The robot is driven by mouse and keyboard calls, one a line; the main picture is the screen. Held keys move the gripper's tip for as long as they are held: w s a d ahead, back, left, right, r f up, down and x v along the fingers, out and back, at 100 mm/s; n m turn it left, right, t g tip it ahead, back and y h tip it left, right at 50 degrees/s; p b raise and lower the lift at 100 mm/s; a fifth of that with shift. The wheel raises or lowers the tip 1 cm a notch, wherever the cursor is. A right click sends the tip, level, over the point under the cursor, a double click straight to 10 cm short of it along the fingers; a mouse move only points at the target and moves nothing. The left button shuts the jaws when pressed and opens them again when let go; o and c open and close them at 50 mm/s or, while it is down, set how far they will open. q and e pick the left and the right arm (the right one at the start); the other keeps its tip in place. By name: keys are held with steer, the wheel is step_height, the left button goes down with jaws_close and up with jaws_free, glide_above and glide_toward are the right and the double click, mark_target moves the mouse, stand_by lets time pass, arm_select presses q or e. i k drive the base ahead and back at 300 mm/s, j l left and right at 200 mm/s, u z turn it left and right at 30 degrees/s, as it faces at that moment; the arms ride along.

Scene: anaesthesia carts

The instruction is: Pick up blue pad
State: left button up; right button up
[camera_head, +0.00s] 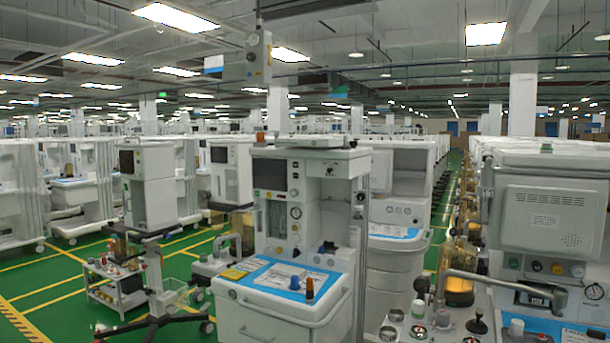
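A blue pad (254,279) lies flat on the work surface of the white anaesthesia cart (262,317) in the middle foreground. White printed sheets (290,277) and a yellow label (233,274) lie on it. A small dark bottle with an orange top (310,290) stands at its right part. Other blue surfaces show on the cart behind (392,231) and on the cart at the right edge (562,327). Neither of my grippers is in view.
A small trolley (120,290) with bottles stands left of the middle cart. A large white machine (545,200) with a bent metal pipe (500,281) fills the right side. Rows of carts stand behind. Green floor (60,285) is open at lower left.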

mark_target(295, 285)
steer(key=i+u, duration=0.1)
steer(key=u, duration=0.4)
steer(key=i+l+u, duration=0.55)
steer(key=i+l, duration=0.35)
steer(key=i+l+u, duration=0.15)
steer(key=i+l, duration=0.5)
steer(key=l, duration=0.25)
steer(key=u, duration=0.05)
